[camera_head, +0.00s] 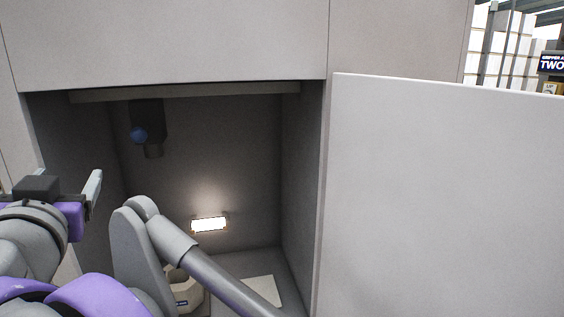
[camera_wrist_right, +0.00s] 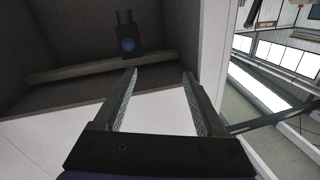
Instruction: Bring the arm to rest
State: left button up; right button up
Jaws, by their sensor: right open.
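My right gripper (camera_head: 60,188) is at the left of the head view, outside the opening of a grey cabinet (camera_head: 170,45). Its purple and grey wrist is behind it. In the right wrist view the gripper (camera_wrist_right: 160,75) shows two straight, parallel fingers well apart with nothing between them. The gripper is open and points toward the cabinet's upper inside. My grey arm links cross the lower middle of the head view and hide part of the cabinet floor. My left gripper is not in view.
A pale door (camera_head: 445,190) stands open on the right. Inside are a dark fitting with a blue ball (camera_head: 139,135), a lit lamp (camera_head: 208,224), a partly hidden pale container (camera_head: 187,290) and a flat white plate (camera_head: 262,290). The cabinet's side wall (camera_head: 303,170) edges the opening.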

jog(key=w+d+f+n+g+y, duration=0.1)
jog(key=w+d+f+n+y, duration=0.1)
jog(key=w+d+f, duration=0.6)
jog(key=s+d+f+g+h, duration=0.1)
jog(key=s+d+f+g, duration=0.1)
jog(key=d+f, duration=0.7)
jog(key=s+d+f+g+h, duration=0.1)
jog(key=s+d+f+g, duration=0.1)
jog(key=d+f, duration=0.65)
jog(key=s+d+f+m+g+h, duration=0.2)
jog(key=s+d+f+h, duration=0.2)
jog(key=s+d+f, duration=0.3)
jog(key=s+d+f+m+g+h, duration=0.3)
jog(key=s+d+f, duration=0.4)
jog(key=d+f, duration=0.8)
notch_tip(320, 180, down, 4)
jog(key=shift+s+d+g+h, duration=0.3)
jog(key=shift+d+h, duration=0.1)
jog(key=shift+h, duration=0.2)
jog(key=shift+w, duration=0.1)
